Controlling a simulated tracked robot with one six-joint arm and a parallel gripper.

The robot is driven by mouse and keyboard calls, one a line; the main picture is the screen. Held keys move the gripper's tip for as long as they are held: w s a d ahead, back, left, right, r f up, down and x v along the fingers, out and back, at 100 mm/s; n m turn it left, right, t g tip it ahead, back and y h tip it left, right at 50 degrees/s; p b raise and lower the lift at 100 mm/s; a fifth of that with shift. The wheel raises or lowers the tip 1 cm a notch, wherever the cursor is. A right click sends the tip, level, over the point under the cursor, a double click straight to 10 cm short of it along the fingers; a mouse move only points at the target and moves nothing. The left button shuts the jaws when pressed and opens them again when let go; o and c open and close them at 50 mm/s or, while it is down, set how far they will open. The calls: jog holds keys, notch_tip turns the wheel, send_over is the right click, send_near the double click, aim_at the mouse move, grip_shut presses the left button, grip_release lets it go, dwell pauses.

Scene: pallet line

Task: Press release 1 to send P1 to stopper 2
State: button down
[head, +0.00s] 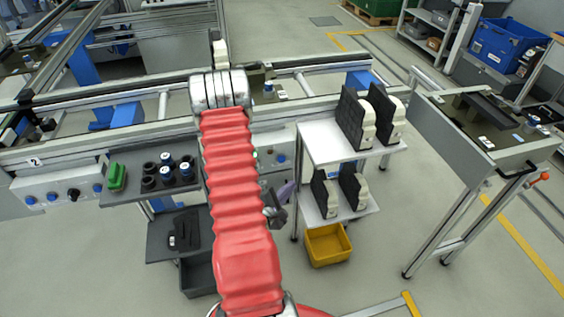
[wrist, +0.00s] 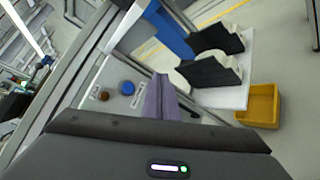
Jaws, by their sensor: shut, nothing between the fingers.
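My gripper (head: 286,190) is mostly hidden behind my red arm in the head view; its purple fingers show just right of the arm. In the wrist view the purple fingers (wrist: 160,95) are shut together and empty. A pale control panel (wrist: 115,100) lies just left of them, with a blue button (wrist: 127,88) and a brownish knob (wrist: 102,95). The fingertips look apart from the button. In the head view this panel's blue button (head: 281,158) shows right of my arm; its label is unreadable. A pallet-like carrier (head: 258,78) sits on the conveyor behind my arm; its marking is unreadable.
A second panel (head: 55,189) marked 2 stands at the left. A grey shelf (head: 140,160) with a green block and small cylinders is left of my arm. A white rack (head: 322,140) with black-and-cream parts stands right, above a yellow bin (head: 328,246).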

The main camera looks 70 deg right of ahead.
aim_at(281, 159)
jog(key=shift+w+d, duration=0.1)
jog(key=shift+d, duration=0.05)
jog(key=w+d, duration=0.4)
jog(key=d, duration=0.3)
jog(key=shift+w+d, duration=0.15)
jog(key=shift+w, duration=0.05)
jog(key=shift+d, duration=0.1)
dwell(2.1)
jog(key=shift+w+d+r, duration=0.1)
jog(key=shift+w+d, duration=0.2)
jog(key=shift+w+d, duration=0.2)
jog(key=shift+d, duration=0.2)
dwell(1.4)
jog(key=shift+a, duration=0.1)
jog(key=shift+s+a, duration=0.4)
jog(key=shift+a, duration=0.3)
